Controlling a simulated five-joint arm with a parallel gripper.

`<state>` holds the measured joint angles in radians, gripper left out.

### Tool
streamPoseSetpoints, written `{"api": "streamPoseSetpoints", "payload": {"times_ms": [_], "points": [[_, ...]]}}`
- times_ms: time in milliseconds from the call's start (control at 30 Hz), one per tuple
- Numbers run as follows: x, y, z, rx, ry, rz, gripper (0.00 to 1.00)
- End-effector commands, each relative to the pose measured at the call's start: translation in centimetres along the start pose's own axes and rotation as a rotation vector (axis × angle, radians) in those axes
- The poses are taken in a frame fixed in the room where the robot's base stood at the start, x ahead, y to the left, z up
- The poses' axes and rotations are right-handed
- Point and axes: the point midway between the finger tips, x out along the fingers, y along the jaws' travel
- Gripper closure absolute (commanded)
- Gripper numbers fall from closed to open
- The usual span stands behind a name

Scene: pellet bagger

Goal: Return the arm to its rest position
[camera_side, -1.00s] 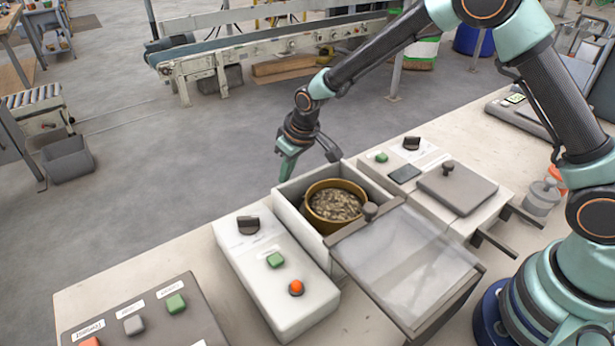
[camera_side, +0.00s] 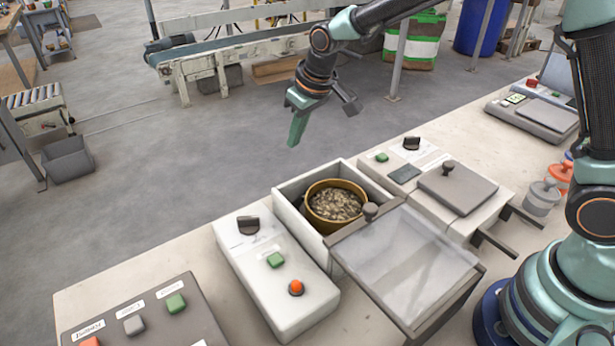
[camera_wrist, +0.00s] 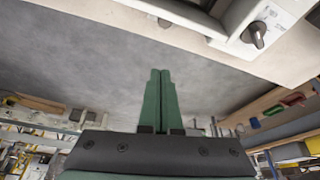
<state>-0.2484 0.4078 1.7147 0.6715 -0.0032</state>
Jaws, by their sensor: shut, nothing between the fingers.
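My gripper (camera_side: 297,128) hangs in the air above and beyond the far edge of the bench, at the top middle of the side view. Its green fingers point down and hold nothing. In the wrist view my gripper (camera_wrist: 160,75) shows its two green fingers pressed together, with grey floor behind them. My arm reaches in from the upper right of the side view. The rest position itself is not marked in either view.
On the bench (camera_side: 150,262), an open box (camera_side: 287,205) holds a brown pot (camera_side: 322,213) of pellets, its clear lid (camera_side: 405,262) slid toward the front. A control box (camera_side: 262,300) with buttons stands left, a knobbed unit (camera_side: 408,143) right.

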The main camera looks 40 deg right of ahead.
Motion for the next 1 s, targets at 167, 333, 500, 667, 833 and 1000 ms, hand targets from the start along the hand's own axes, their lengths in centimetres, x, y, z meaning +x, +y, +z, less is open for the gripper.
{"api": "streamPoseSetpoints", "payload": {"times_ms": [167,333,500,667,833,1000], "points": [[-5.0,2.1,1.7,0.041,0.031,0.016,1.00],[-9.7,3.9,4.8,0.086,0.059,0.034,1.00],[-13.3,5.3,8.7,0.132,0.085,0.053,1.00],[-15.6,6.2,12.6,0.172,0.110,0.073,1.00],[-16.8,6.8,16.1,0.209,0.132,0.090,1.00],[-17.1,6.9,18.0,0.227,0.141,0.100,1.00]]}}
